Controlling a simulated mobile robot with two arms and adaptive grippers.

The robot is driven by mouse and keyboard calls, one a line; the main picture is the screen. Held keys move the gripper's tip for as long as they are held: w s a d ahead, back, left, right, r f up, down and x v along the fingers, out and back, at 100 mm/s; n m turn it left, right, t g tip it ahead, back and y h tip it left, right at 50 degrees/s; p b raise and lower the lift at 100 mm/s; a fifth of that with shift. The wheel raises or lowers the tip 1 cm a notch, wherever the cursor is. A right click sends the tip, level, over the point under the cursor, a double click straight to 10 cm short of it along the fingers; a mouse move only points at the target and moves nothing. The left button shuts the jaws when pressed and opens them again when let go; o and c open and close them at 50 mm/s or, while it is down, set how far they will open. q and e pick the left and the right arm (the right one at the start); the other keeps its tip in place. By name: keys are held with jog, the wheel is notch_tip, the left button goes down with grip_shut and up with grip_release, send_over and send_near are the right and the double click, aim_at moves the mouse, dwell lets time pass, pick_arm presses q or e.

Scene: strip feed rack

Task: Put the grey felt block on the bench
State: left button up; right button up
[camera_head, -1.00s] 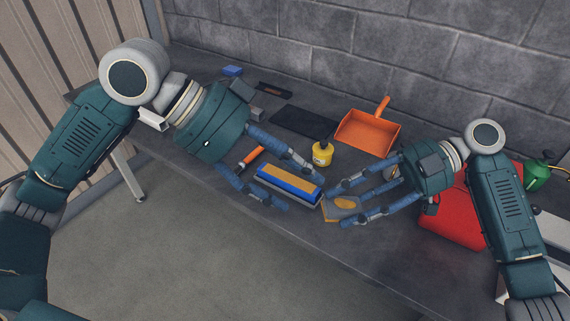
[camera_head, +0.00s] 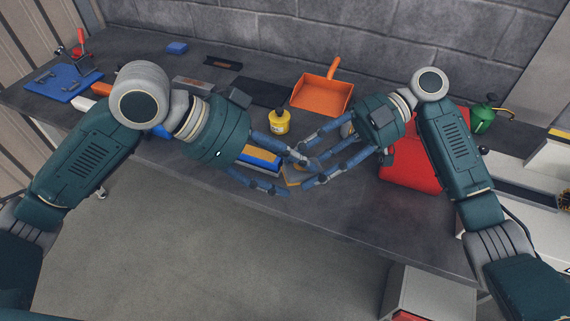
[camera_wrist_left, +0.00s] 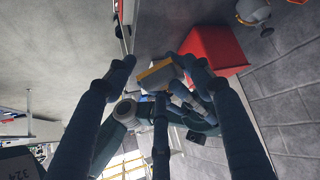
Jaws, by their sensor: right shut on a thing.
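A small grey block with a yellow-tan face, which looks like the grey felt block, is in my right gripper (camera_head: 304,174). In the head view fingers mostly hide the block (camera_head: 293,182). The grey bench (camera_head: 345,203) lies below.
A blue block with an orange top (camera_head: 262,156) lies under my left fingers. A yellow bottle (camera_head: 279,123), orange dustpan (camera_head: 323,95) and red container (camera_head: 412,165) stand behind or right. A blue board (camera_head: 63,82) is far left. The bench's front strip is clear.

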pick_arm(q)
jog(key=c, duration=0.8)
jog(key=shift+c, duration=0.7)
pick_arm(e)
jog(key=o, duration=1.5)
jog(key=shift+d, duration=0.1)
